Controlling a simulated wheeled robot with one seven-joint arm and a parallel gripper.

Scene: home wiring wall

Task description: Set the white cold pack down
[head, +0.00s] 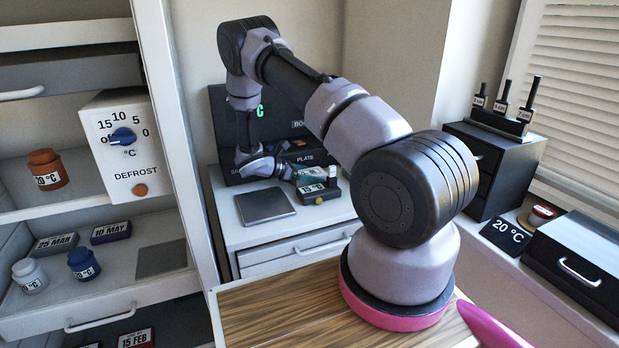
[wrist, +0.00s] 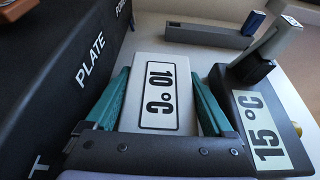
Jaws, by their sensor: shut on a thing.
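In the head view my gripper (head: 309,176) is over the white cabinet top at the back, and I cannot make out the pack clearly there. Whether the pack touches a surface beneath is hidden. A dark block labelled "15 °C" (wrist: 257,128) stands close to the right of the gripper.
A black box marked "PLATE" (wrist: 65,75) rises close on the left in the wrist view. A grey square plate (head: 264,206) lies on the white cabinet (head: 300,222), bare. A long grey bar (wrist: 208,36) lies beyond the pack. Open shelves with jars stand at the left.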

